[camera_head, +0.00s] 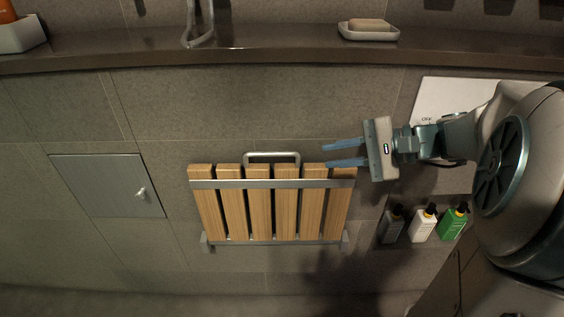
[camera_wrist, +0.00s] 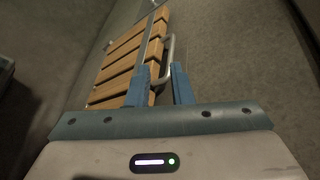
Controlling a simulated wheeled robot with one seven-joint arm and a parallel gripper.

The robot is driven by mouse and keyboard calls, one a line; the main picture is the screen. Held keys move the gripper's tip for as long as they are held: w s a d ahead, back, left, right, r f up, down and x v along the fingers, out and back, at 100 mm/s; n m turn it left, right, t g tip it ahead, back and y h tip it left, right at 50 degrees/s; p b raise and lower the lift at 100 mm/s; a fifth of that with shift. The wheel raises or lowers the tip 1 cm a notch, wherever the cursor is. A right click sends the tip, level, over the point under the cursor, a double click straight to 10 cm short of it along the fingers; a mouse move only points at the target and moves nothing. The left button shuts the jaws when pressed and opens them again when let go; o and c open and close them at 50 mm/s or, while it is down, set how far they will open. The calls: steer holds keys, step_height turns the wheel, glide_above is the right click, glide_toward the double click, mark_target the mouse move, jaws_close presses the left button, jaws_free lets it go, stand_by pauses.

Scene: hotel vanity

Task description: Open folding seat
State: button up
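The folding seat (camera_head: 275,213) has several wooden slats and metal crossbars and is mounted on the tiled wall, folded up against it. A metal loop handle (camera_head: 272,155) stands up from its top edge. My gripper (camera_head: 325,155) is to the right of the handle, near the seat's upper right corner, with its two blue fingers apart and pointing left. In the wrist view the fingers (camera_wrist: 161,85) are spread, and the seat (camera_wrist: 122,67) and its handle (camera_wrist: 170,52) lie ahead. I see nothing held, and I cannot tell whether a finger touches the seat.
A dark counter ledge (camera_head: 270,50) runs above, with a soap dish (camera_head: 368,33) on it. Several bottles (camera_head: 423,224) stand in a niche at lower right. A grey wall panel with a knob (camera_head: 108,186) is at left.

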mark_target(281, 154)
step_height(281, 154, down, 3)
steer(key=w+d+m+t+y+b, duration=0.1)
steer(key=w+d+t+b, duration=0.1)
steer(key=w+b, duration=0.1)
steer(key=b+x, duration=0.3)
steer(key=x, duration=1)
steer(key=shift+s+a+r+b, duration=0.15)
steer(key=shift+a+b, duration=0.1)
steer(key=shift+b, duration=0.15)
jaws_close()
